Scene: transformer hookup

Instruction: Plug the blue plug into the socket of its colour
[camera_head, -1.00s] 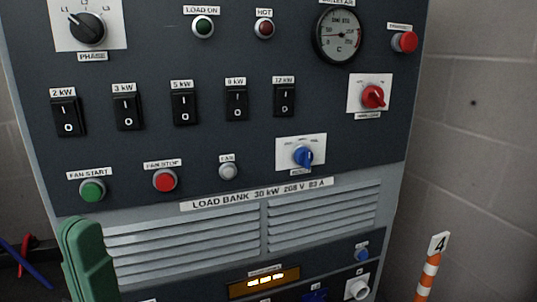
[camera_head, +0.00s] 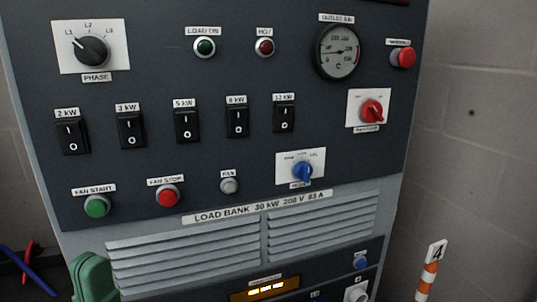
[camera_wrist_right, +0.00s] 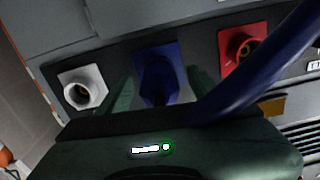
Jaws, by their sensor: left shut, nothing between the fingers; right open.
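In the right wrist view, the blue plug (camera_wrist_right: 157,94) stands at the blue socket (camera_wrist_right: 152,52), in line with it. It looks seated there, but the depth cannot be told. A thick blue cable (camera_wrist_right: 262,78) crosses to the upper right. My right gripper (camera_wrist_right: 160,80) is open, with one green finger on each side of the plug and gaps between. In the head view, my green left gripper (camera_head: 92,276) is at the lower left in front of the cabinet, shut and empty. The blue socket is almost wholly below that view.
A white socket (camera_wrist_right: 82,92) is left of the blue one and a red socket (camera_wrist_right: 243,48) is right in the wrist view. The load bank cabinet (camera_head: 225,215) fills the head view, with switches and knobs. An orange-and-white post (camera_head: 428,275) stands at right; loose cables (camera_head: 32,262) lie at left.

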